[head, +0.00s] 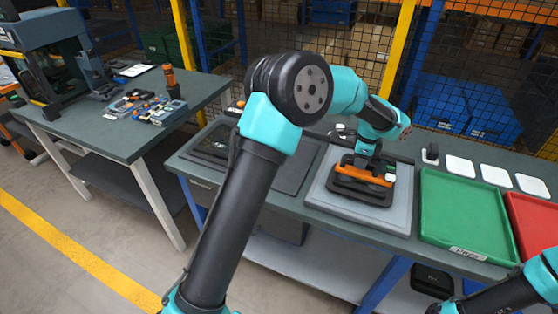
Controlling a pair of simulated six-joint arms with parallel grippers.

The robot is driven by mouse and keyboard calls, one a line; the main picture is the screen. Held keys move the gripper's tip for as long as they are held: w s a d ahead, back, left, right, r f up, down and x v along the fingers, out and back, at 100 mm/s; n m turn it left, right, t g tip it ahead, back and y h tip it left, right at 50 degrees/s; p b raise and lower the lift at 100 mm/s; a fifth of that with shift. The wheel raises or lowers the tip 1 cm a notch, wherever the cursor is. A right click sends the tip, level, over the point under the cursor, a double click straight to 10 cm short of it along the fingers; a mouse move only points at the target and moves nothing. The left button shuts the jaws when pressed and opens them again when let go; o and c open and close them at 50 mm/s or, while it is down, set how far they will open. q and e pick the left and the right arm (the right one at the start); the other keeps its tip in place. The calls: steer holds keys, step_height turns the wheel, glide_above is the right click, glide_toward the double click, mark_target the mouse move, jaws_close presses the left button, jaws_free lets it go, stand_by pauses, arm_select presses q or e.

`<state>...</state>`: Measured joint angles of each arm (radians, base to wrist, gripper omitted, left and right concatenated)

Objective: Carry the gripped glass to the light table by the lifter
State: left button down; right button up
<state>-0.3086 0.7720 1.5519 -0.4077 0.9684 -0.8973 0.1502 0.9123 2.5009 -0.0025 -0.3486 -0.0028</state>
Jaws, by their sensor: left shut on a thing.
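My left gripper (364,160) is shut on the orange and black lifter (360,173), over the middle of the bench. The lifter sits just above or on a dark frame-like piece on a pale grey panel (322,196). The glass under the lifter cannot be told apart from the panel. A darker flat panel (292,177) lies to the left of the pale one. Which panel is the light table I cannot tell for sure. My right arm enters at the lower right corner; its gripper is not visible.
A green tray (462,215) and a red tray (533,222) stand right of the pale panel. Several white squares (495,173) lie behind them. A side table (130,140) at the left carries a tool caddy (147,105) and a press. A mesh fence runs behind.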

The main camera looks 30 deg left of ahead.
arm_select(q)
steer(key=shift+f, duration=0.25)
steer(key=c, duration=0.9)
jaws_free()
steer(key=shift+c, duration=0.2)
steer(key=shift+f, duration=0.1)
step_height(320, 180, up, 18)
steer(key=shift+f, duration=0.25)
